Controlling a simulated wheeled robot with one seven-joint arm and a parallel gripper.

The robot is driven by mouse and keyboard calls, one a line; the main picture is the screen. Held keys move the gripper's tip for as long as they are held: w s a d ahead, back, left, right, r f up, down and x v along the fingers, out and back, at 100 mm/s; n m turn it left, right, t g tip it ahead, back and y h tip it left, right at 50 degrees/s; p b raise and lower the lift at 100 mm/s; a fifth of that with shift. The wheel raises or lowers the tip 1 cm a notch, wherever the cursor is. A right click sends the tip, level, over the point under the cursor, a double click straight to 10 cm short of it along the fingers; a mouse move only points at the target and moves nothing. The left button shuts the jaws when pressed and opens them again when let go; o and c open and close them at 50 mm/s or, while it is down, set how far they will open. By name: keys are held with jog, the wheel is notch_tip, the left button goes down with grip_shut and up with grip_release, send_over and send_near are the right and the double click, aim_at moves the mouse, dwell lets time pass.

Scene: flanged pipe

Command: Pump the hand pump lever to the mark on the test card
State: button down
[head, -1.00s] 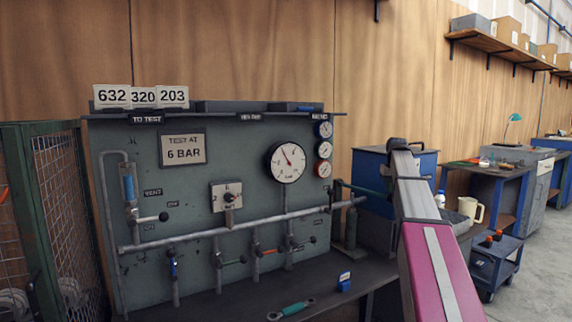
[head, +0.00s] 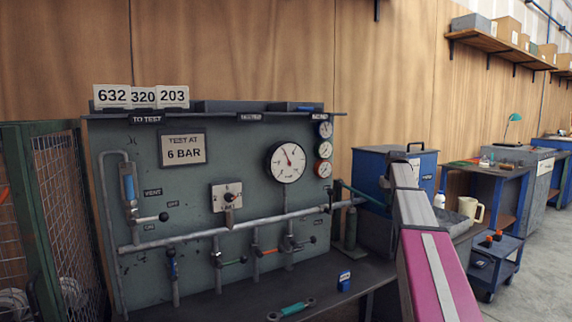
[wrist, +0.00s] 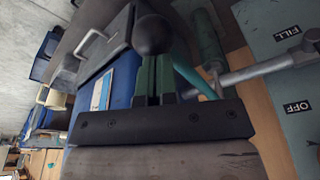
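The test card (head: 183,149) on the green panel reads "TEST AT 6 BAR". The large round gauge (head: 287,161) is to its right; its needle points up and slightly left, and its numbers are too small to read. The hand pump (head: 351,229) stands at the panel's right end, with its teal lever (head: 362,197) sloping down to the right. The lever (wrist: 190,76) also shows in the wrist view, with a black ball knob (wrist: 152,34) at its end. My gripper (wrist: 153,58) appears shut on this knob, its fingers close together. My arm hides the gripper in the head view.
A blue box (head: 372,165) stands close behind my arm. Pipes and valve handles (head: 242,261) line the panel. A wrench (head: 290,310) and small blue object (head: 344,281) lie on the bench. A wire cage (head: 60,200) stands at left.

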aim_at(388, 210)
jog(key=shift+s+x, duration=0.2)
jog(key=shift+x, duration=0.7)
jog(key=shift+s+x, duration=0.15)
jog(key=shift+x, duration=0.7)
jog(key=shift+s+x, duration=0.2)
jog(key=shift+x, duration=0.7)
jog(key=w+v, duration=0.2)
jog(key=v, duration=0.7)
jog(key=w+v, duration=0.2)
jog(key=v, duration=0.7)
jog(key=shift+s+r, duration=0.2)
jog(key=shift+r, duration=0.5)
jog(key=shift+a, duration=0.1)
jog(key=shift+s+f+x, duration=0.15)
jog(key=shift+s+x, duration=0.5)
jog(key=shift+x, duration=2.5)
jog(key=shift+s+f+x, duration=0.15)
jog(key=shift+s+x, duration=0.5)
jog(key=shift+x, duration=2.45)
jog(key=shift+s+f+x, duration=0.1)
jog(key=shift+s+x, duration=0.55)
jog(key=shift+x, duration=2.5)
jog(key=w+v, duration=0.2)
jog(key=v, duration=0.7)
jog(key=w+v, duration=0.2)
jog(key=v, duration=0.7)
jog(key=shift+v, duration=0.75)
